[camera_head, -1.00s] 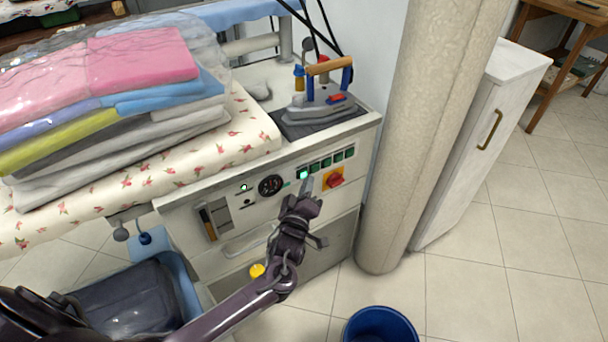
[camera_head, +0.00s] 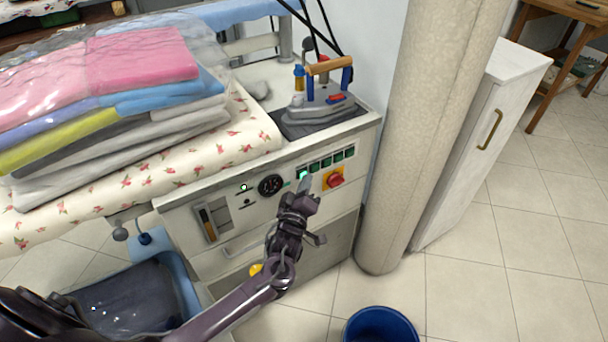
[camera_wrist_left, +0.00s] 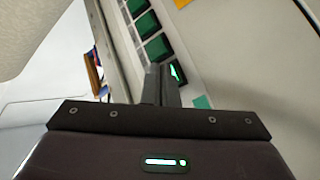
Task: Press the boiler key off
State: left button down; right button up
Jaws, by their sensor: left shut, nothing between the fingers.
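A row of green keys (camera_head: 326,163) sits on the front panel of the white ironing station. The leftmost key (camera_head: 302,173) is lit bright green; no label can be read. My left gripper (camera_head: 306,183) is shut and empty, its tips at the lit key and partly covering it. In the left wrist view, the shut fingers (camera_wrist_left: 160,76) point at the lit key (camera_wrist_left: 178,72), which shows partly beside the tips. Dark green keys (camera_wrist_left: 158,47) continue beyond it. I cannot tell whether the tips touch the key. My right gripper is not in view.
A red rotary switch (camera_head: 334,180) on a yellow plate is just right of the fingers, and a round gauge (camera_head: 271,186) is to the left. An iron (camera_head: 320,100) stands above the panel. A blue bucket (camera_head: 381,326) and a column (camera_head: 430,130) are to the right.

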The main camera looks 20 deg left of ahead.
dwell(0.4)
pick_arm(q)
jog(key=shift+s+d, duration=0.25)
jog(key=shift+d, duration=0.05)
jog(key=s+d+p, duration=0.1)
jog(key=s+d, duration=0.2)
jog(key=d, duration=0.1)
jog(key=shift+s+d+p, duration=0.3)
jog(key=shift+s+d, duration=0.05)
jog(key=shift+d, duration=0.05)
dwell(0.6)
